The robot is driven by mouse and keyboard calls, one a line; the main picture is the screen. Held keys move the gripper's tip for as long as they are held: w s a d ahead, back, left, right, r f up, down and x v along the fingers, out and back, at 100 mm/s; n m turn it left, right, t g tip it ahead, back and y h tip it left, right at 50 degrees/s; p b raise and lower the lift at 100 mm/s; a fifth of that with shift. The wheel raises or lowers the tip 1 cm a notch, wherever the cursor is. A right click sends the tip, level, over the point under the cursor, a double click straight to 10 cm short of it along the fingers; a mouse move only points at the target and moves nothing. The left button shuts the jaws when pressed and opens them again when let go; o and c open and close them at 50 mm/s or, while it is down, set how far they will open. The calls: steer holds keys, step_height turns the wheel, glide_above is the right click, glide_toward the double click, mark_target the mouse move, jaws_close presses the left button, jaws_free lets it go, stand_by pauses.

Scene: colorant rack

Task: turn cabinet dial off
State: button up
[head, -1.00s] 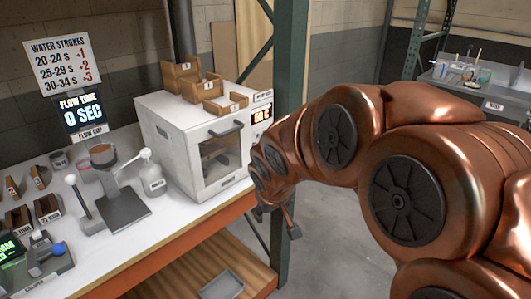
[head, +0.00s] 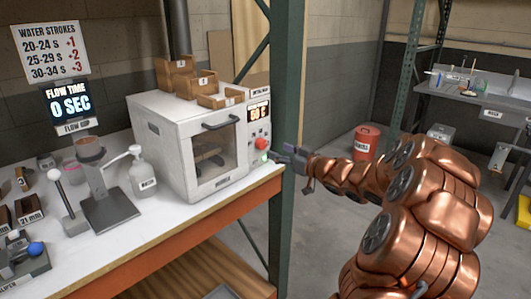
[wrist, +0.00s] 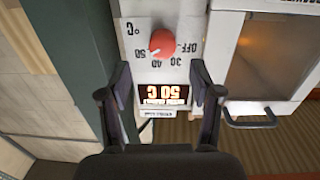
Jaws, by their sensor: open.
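The white cabinet (head: 170,150) stands at the right end of the bench, with a dark window and handle in front. Its red dial (head: 261,143) is on the right strip of the front, below the display (head: 259,112). In the wrist view, which looks upside down, the red dial (wrist: 162,42) sits amid OFF, 30, 40 and 50 marks; its pointer seems to face the 50 side. The display (wrist: 163,94) reads 50 C. My gripper (head: 276,157) is at the cabinet's right front edge, close to the dial. In the wrist view its open, empty fingers (wrist: 161,76) spread either side of the display, apart from the dial.
A green post (head: 287,80) stands right beside the cabinet. Wooden boxes (head: 220,101) sit on the cabinet top. A white bottle (head: 143,178) and the flow cup stand (head: 108,205) are left of it. Open floor lies to the right, with a red bucket (head: 367,142).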

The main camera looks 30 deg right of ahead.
mark_target(264, 145)
steer(key=shift+y, duration=0.3)
steer(key=shift+x, duration=3.5)
steer(key=shift+f, duration=0.1)
steer(key=c, duration=1.1)
